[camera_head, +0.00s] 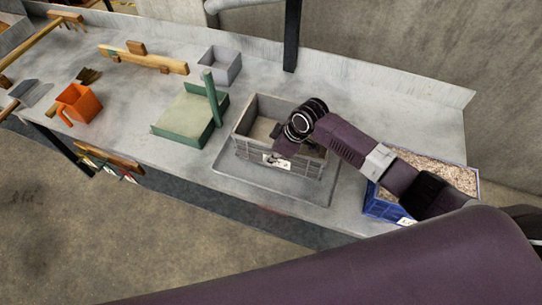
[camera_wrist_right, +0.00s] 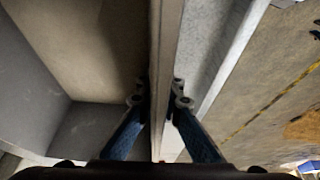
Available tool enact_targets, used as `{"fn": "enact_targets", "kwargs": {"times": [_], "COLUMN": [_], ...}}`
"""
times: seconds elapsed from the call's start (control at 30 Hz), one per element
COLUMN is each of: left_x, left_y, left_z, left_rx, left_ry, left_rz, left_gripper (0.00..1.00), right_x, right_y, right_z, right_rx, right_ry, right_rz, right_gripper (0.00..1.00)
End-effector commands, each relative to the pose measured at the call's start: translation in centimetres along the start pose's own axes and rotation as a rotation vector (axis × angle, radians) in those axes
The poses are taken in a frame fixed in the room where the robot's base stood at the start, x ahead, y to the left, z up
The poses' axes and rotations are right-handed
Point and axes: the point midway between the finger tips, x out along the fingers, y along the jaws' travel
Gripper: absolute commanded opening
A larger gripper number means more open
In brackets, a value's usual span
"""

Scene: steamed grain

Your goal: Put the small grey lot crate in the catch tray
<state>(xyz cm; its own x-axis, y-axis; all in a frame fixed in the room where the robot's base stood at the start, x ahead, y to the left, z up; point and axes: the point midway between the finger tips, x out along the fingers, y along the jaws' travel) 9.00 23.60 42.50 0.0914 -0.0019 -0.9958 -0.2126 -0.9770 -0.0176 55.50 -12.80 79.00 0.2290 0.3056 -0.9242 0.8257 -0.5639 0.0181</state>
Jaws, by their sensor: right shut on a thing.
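The grey lot crate (camera_head: 248,150), with a white label on its front, is at the flat grey catch tray (camera_head: 270,188) on the bench. Its base appears within the tray's outline; I cannot tell whether it rests on the tray floor or hangs just above. My right gripper (camera_head: 284,148) reaches down to the crate's front wall. In the right wrist view, my right gripper (camera_wrist_right: 160,100) has one finger on each side of the crate's wall (camera_wrist_right: 167,45) and is shut on it. The crate's inside looks bare where visible. My left gripper is not in view.
A blue crate of grain (camera_head: 440,175) stands right of the tray, partly behind my right arm. A green stand with a post (camera_head: 185,122) is left of it.

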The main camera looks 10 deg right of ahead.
Motion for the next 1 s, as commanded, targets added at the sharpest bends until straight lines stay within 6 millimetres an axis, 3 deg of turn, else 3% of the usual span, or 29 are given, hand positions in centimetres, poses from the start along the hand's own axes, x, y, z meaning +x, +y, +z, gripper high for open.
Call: {"fn": "enact_targets", "kwargs": {"times": [0.07,0.1,0.23,0.63,0.77,1.0], "left_x": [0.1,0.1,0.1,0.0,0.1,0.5], "left_y": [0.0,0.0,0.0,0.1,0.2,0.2], "left_z": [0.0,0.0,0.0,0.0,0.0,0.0], "left_rx": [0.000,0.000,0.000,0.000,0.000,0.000], "left_ry": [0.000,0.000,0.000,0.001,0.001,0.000], "left_rz": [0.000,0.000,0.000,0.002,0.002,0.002], "left_gripper": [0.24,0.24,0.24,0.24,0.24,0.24], "right_x": [0.2,0.2,0.2,-0.5,-2.2,-7.1], "right_y": [0.1,0.0,0.0,0.1,0.1,0.2], "right_z": [0.0,0.1,0.1,0.0,0.0,0.0], "right_rx": [-0.001,0.000,0.000,0.000,-0.002,-0.002], "right_ry": [0.003,0.000,0.000,0.001,0.002,0.002], "right_rz": [0.002,0.000,0.000,0.002,0.003,0.004], "right_gripper": [0.00,0.08,0.23,0.24,0.24,0.24]}}
